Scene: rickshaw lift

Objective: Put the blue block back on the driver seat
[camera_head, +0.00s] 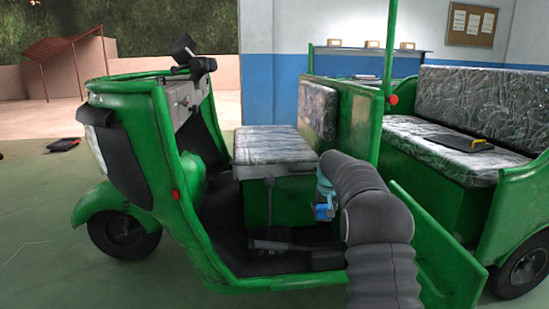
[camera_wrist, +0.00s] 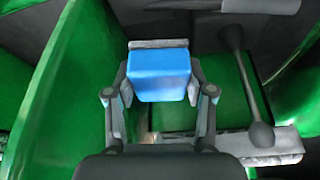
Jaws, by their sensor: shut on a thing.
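The blue block (camera_head: 322,212) is between the fingers of my gripper (camera_head: 326,208), which is shut on it. In the wrist view the blue block (camera_wrist: 160,78) sits upright between the two fingers of my gripper (camera_wrist: 159,72), with a grey strip along its top edge in the picture. The driver seat (camera_head: 270,145) has a silvery crinkled cover and looks empty where visible. My gripper and block are to the right of the seat and lower than its top in the head view. My arm hides part of the area behind it.
The green rickshaw (camera_head: 175,160) surrounds the seat. A green panel (camera_wrist: 65,85) stands close left of my gripper in the wrist view, and a dark lever (camera_wrist: 247,88) is to its right. A dark flat thing (camera_head: 447,143) lies on the rear bench (camera_head: 415,135).

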